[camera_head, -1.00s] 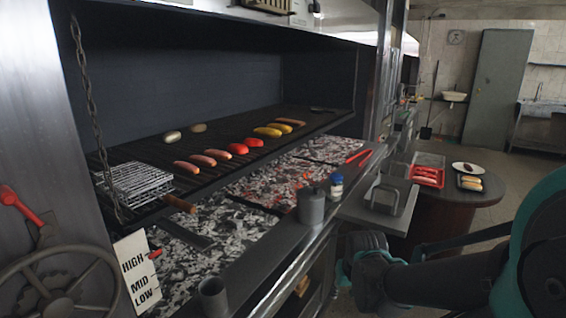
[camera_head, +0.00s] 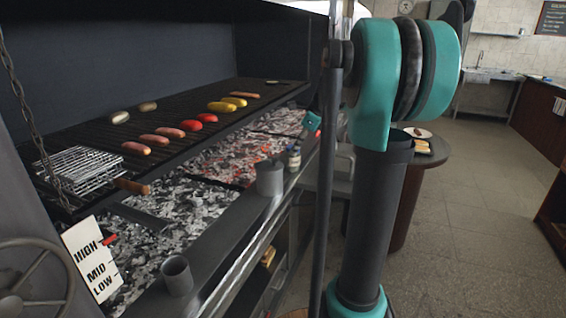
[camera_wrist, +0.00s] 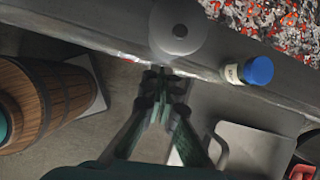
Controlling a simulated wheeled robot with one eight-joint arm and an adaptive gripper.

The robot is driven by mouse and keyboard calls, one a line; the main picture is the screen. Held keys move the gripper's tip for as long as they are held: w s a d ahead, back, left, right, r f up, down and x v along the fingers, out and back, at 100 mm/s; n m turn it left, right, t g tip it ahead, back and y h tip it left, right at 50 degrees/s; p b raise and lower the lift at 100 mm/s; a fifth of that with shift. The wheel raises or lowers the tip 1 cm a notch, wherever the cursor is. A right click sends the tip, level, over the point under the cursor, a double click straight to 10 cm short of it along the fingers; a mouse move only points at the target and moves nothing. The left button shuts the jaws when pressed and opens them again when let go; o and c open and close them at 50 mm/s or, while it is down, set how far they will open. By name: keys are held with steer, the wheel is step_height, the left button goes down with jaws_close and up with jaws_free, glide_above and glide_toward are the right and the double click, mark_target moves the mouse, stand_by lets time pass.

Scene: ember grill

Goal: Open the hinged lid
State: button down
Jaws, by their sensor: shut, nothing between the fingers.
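A grey flat-topped unit with a bar handle, which looks like the hinged lid (camera_wrist: 255,142), lies at the lower right of the wrist view. Its top looks flat and closed. In the head view only a small part of it (camera_head: 341,166) shows behind my arm, beside the grill's front ledge. My gripper (camera_wrist: 160,78) is shut and empty in the wrist view. It points toward the ledge, to the left of the lid and its handle, apart from the handle. In the head view my arm hides most of the gripper.
A grey cylinder (camera_wrist: 180,30) and a blue-capped jar (camera_wrist: 255,71) stand on the ledge near my gripper. A wooden barrel (camera_wrist: 40,100) stands at the left. Hot coals (camera_head: 215,160) glow behind the ledge. A round table (camera_head: 425,160) is beyond my arm.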

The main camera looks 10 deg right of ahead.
mark_target(278, 167)
steer(key=w+a+f, duration=0.1)
steer(key=f, duration=0.1)
steer(key=w+a+f+m, duration=0.1)
steer(key=f, duration=0.1)
steer(key=w+a+f+m, duration=0.1)
steer(key=w+f, duration=0.1)
steer(key=shift+w+a+f, duration=0.1)
steer(key=shift+a+f, duration=0.15)
steer(key=shift+f, duration=0.15)
steer(key=shift+r, duration=0.1)
stand_by(0.4)
steer(key=shift+a+r+g, duration=0.15)
steer(key=shift+r+g, duration=0.15)
